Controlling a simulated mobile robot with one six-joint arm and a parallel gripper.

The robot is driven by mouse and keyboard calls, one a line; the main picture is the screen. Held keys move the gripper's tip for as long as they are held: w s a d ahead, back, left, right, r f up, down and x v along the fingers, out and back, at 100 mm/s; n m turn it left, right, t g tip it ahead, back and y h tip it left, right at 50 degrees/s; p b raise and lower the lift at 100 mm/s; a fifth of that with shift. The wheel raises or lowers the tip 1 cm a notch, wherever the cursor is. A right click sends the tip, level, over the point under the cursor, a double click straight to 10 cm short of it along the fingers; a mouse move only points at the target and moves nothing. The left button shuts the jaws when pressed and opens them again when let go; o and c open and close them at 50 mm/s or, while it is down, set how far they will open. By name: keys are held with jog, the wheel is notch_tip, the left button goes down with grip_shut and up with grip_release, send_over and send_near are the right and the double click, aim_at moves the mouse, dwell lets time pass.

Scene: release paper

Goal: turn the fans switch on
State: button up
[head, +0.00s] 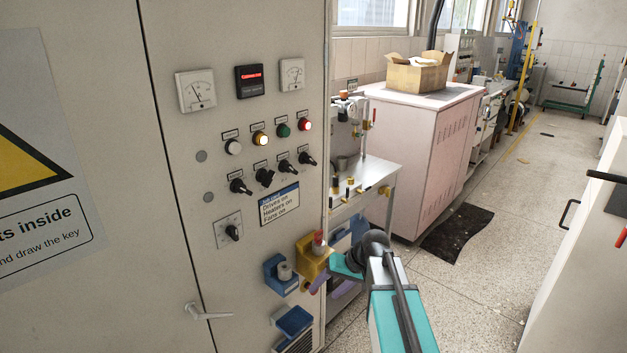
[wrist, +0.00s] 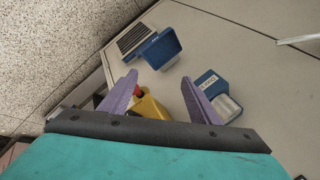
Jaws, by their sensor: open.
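A row of several black rotary switches (head: 264,177) sits on the grey cabinet front, under the indicator lamps. Their small labels are too small to read, so I cannot tell which one is the fans switch. A sign (head: 279,205) below them reads "Drives on, Heaters on, Fans on". My gripper (wrist: 159,79) is open and empty, its two purple fingers apart in the wrist view. In the head view it is low at the cabinet's right edge, below and right of the switches, mostly hidden by my arm. It is apart from the switches.
A yellow box with a red button (head: 310,258) and a blue socket (head: 281,274) stick out near my gripper. Another blue socket (head: 294,321) is lower. A separate rotary switch (head: 232,232) and a door handle (head: 205,313) are left. A metal table (head: 368,178) stands behind.

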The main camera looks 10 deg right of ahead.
jog(key=w+d+r+t+y, duration=0.2)
jog(key=w+d+r, duration=0.15)
jog(key=r, duration=0.65)
jog(key=w+d+r+t+y, duration=0.15)
jog(key=w+r, duration=0.25)
jog(key=r, duration=0.6)
jog(key=n+t+y, duration=0.2)
jog(key=y, duration=0.1)
send_near(309, 160)
jog(key=s+d, duration=0.2)
jog(key=d, duration=0.3)
jog(key=shift+d+r+t, duration=0.15)
jog(key=shift+r+t, duration=0.1)
jog(key=shift+w, duration=0.15)
jog(key=p+x, duration=0.3)
jog(key=x, duration=1)
jog(key=shift+a+f, duration=0.25)
jog(key=shift+a, duration=0.1)
jog(key=shift+w, duration=0.15)
